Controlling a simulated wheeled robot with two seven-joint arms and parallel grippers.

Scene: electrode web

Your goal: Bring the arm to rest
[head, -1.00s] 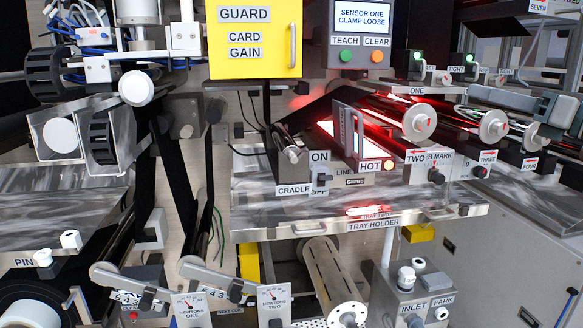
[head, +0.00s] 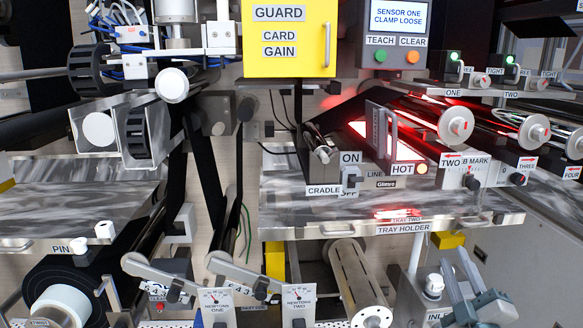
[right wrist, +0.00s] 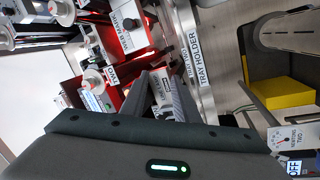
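My right gripper (head: 453,262) is at the lower right of the head view, in front of the inlet box and below the tray holder. Its two grey fingers point up and stand a little apart, with nothing visible between them. In the right wrist view the fingers (right wrist: 160,88) are also parted, with machine labels showing through the gap. My left gripper is not in view.
The steel tray holder (head: 404,230) edge lies above my right gripper. The inlet box (head: 411,302) and its white knob (head: 434,284) stand close to its left. A perforated roller (head: 345,280) is further left. The grey cabinet front lies to the right.

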